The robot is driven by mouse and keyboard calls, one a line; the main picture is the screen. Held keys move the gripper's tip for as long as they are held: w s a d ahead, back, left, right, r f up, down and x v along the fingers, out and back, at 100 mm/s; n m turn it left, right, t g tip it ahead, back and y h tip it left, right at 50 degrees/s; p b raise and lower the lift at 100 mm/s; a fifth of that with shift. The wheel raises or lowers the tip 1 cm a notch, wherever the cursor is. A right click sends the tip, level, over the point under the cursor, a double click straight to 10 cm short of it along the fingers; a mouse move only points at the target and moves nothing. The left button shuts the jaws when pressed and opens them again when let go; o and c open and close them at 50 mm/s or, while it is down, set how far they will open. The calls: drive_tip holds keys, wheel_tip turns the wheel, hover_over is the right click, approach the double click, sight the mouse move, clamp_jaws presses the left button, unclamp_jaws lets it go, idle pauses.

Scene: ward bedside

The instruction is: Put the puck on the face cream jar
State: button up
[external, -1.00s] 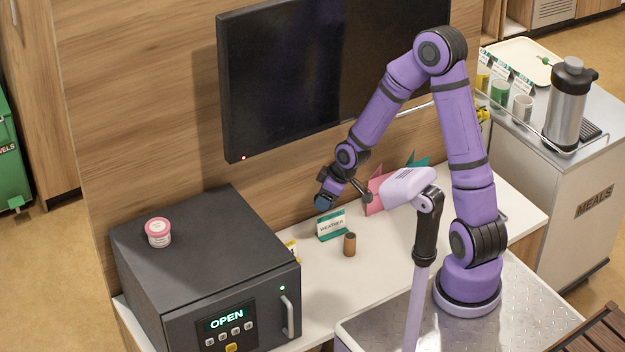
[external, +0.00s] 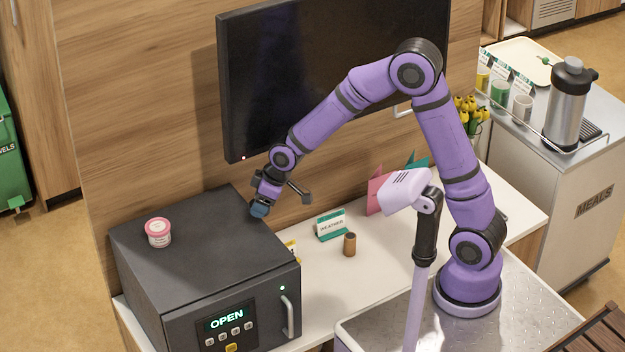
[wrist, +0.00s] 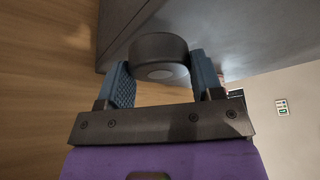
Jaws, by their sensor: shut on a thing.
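The face cream jar (external: 158,232) is a small white tub with a pink lid. It stands upright on top of the dark grey safe-like box at the left in the external view. My gripper (external: 260,209) is just above the right back part of that box top, to the right of the jar and apart from it. In the wrist view my gripper (wrist: 165,80) is shut on the puck (wrist: 160,52), a dark round disc between its blue finger pads. The puck is hardly visible in the external view. The jar does not show in the wrist view.
The dark box (external: 205,262) has an "OPEN" display and a front handle. A wall screen (external: 300,75) hangs behind my arm. A brown cylinder (external: 349,244) and a "WEATHER" card (external: 331,226) stand on the white counter (external: 385,265). The box top around the jar is clear.

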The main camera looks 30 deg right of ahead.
drive_tip(key=s+a+r+n, duration=0.1)
drive_tip(key=s+a+r, duration=0.2)
drive_tip(key=a, duration=0.5)
drive_tip(key=s+a+r, duration=0.2)
drive_tip(key=a+r, duration=0.2)
drive_tip(key=a, duration=0.5)
hover_over(153, 225)
drive_tip(key=d, duration=0.1)
drive_tip(key=shift+s+d+f, duration=0.1)
drive_tip(key=shift+s+f, duration=0.35)
drive_tip(key=shift+f, duration=2)
drive_tip(key=shift+f, duration=0.1)
drive_tip(key=o, duration=1.1)
drive_tip(key=shift+f, duration=0.1)
drive_tip(key=v, duration=1.2)
drive_tip(key=shift+w+d, duration=0.1)
